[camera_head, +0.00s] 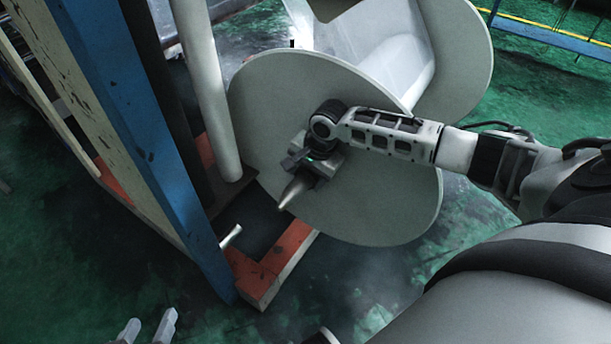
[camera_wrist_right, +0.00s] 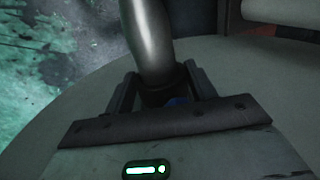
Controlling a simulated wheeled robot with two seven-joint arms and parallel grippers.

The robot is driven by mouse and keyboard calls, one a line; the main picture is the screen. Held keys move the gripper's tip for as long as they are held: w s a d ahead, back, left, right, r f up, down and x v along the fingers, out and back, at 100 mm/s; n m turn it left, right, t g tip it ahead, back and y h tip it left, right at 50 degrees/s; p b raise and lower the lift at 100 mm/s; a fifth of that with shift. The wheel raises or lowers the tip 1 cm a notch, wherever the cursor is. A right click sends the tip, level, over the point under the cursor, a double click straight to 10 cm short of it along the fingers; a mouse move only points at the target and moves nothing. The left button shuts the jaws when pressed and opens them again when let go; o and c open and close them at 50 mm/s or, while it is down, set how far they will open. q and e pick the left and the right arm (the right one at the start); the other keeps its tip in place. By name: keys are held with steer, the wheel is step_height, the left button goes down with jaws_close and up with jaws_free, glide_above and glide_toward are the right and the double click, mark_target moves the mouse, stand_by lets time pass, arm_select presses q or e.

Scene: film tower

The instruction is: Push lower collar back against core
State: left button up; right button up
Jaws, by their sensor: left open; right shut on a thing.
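A large grey disc (camera_head: 390,215) stands tilted in the middle of the head view. A second grey disc (camera_head: 465,60) is behind it, with a pale film roll (camera_head: 395,70) between them. My right gripper (camera_head: 307,172) is in front of the near disc, shut on a tapered metal piece (camera_head: 290,192). This piece (camera_wrist_right: 150,40) rises between the fingers in the right wrist view. I cannot tell which part is the lower collar, and the core's end is hidden. My left gripper (camera_head: 148,330) shows only its fingertips at the bottom left, apart and empty.
A blue upright post (camera_head: 130,120) and a cream post (camera_head: 75,90) stand at left. A pale tube (camera_head: 208,90) is close left of the near disc. An orange base frame (camera_head: 270,268) lies below, with a small metal pin (camera_head: 230,237) beside it. Green floor is open around.

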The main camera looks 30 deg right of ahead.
steer(key=shift+w+d+r, duration=0.1)
steer(key=shift+w+d, duration=0.15)
steer(key=shift+d, duration=0.4)
steer(key=o, duration=1.4)
steer(key=shift+d, duration=0.15)
steer(key=shift+c, duration=0.2)
